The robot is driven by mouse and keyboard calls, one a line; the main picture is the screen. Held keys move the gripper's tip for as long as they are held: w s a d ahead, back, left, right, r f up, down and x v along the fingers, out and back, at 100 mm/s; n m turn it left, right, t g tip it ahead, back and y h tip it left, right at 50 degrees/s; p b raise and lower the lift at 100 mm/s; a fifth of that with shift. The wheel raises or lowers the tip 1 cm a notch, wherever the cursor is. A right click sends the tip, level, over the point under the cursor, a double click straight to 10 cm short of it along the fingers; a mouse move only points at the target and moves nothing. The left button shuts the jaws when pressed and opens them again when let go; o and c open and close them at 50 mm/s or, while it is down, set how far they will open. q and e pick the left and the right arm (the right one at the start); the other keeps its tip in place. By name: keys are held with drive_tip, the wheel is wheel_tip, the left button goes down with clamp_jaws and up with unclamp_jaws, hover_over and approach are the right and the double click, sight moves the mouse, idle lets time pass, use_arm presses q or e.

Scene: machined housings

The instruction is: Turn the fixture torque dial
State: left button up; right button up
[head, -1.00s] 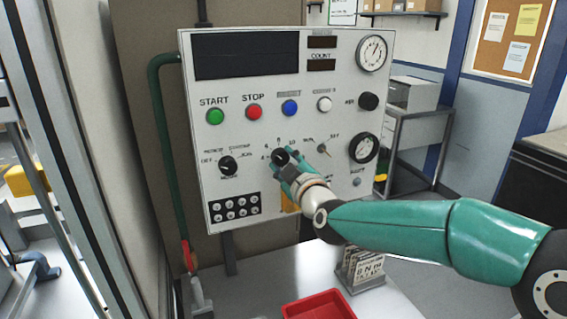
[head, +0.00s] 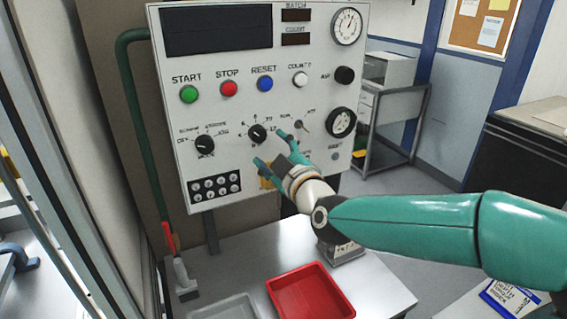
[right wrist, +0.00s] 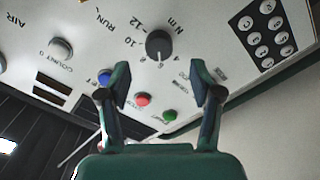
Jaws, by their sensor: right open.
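The torque dial (head: 257,133) is a round black knob in the middle of the light grey control panel (head: 300,95), with numbers around it. In the right wrist view the dial (right wrist: 158,44) shows beyond the fingertips, near the "Nm" lettering; I cannot read its setting surely. My right gripper (head: 270,149) is open and empty in front of the panel, slightly below and right of the dial. In the wrist view its two teal fingers (right wrist: 161,82) are spread wide with nothing between them and appear apart from the dial. My left gripper is not in view.
A black selector knob (head: 204,143) is left of the dial and a small toggle (head: 301,124) is right of it. A red tray (head: 322,303) and a grey tray (head: 222,309) lie on the table below.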

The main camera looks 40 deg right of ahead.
drive_tip(key=v, duration=0.5)
drive_tip(key=shift+s+a+f, duration=0.1)
drive_tip(key=shift+s, duration=0.25)
